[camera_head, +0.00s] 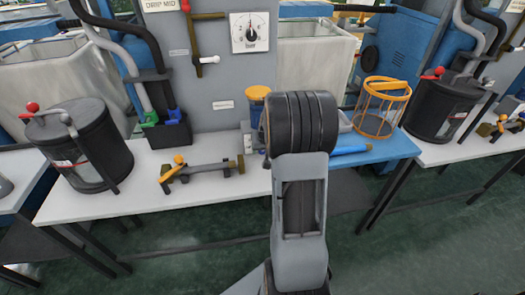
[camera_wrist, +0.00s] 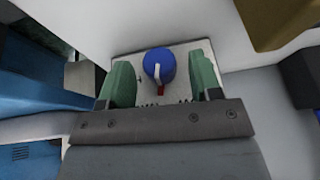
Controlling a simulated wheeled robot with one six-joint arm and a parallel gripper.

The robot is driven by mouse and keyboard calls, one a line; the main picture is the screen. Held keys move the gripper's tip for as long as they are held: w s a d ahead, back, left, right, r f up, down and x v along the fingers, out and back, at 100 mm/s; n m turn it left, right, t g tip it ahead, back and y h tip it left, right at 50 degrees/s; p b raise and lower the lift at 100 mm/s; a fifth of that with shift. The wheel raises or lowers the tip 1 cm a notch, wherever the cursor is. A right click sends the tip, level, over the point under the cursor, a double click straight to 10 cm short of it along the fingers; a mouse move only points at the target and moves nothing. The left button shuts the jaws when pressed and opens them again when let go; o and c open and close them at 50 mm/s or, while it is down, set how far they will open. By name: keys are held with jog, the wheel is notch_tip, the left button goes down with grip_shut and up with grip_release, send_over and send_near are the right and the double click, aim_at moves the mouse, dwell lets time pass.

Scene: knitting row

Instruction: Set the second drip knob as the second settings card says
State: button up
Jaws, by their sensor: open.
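A blue round drip knob (camera_wrist: 158,66) with a red pointer mark shows in the wrist view, on a pale plate (camera_wrist: 185,52) with small dark scale marks. The red mark points toward the bottom of that picture. My gripper (camera_wrist: 163,78) has its two green fingers apart, one on each side of the knob, with gaps between. In the head view my arm hides the gripper and the knob. A card (camera_head: 164,5) reading "DRIP MED" is cut by the top edge there; I cannot tell which machine's knob it belongs to.
Dark pots with red knobs (camera_head: 82,145) (camera_head: 440,105) stand left and right. An orange cage (camera_head: 381,107) stands right of my arm. A valve pipe piece (camera_head: 200,170) lies on the white table (camera_head: 130,200).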

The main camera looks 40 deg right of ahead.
jog(key=shift+w+f, duration=0.15)
jog(key=shift+f, duration=0.2)
jog(key=c, duration=0.9)
jog(key=shift+d+f+y+b, duration=0.15)
jog(key=shift+f+y+b, duration=0.2)
jog(key=shift+b, duration=0.9)
jog(key=shift+f+t+y+b, duration=0.1)
jog(key=shift+t+y+b, duration=0.25)
jog(key=shift+b, duration=0.55)
jog(key=shift+m+t+y+b, duration=0.3)
jog(key=shift+y+b, duration=0.1)
jog(key=shift+b, duration=0.65)
jog(key=shift+r+y+b, duration=0.3)
jog(key=shift+r, duration=0.15)
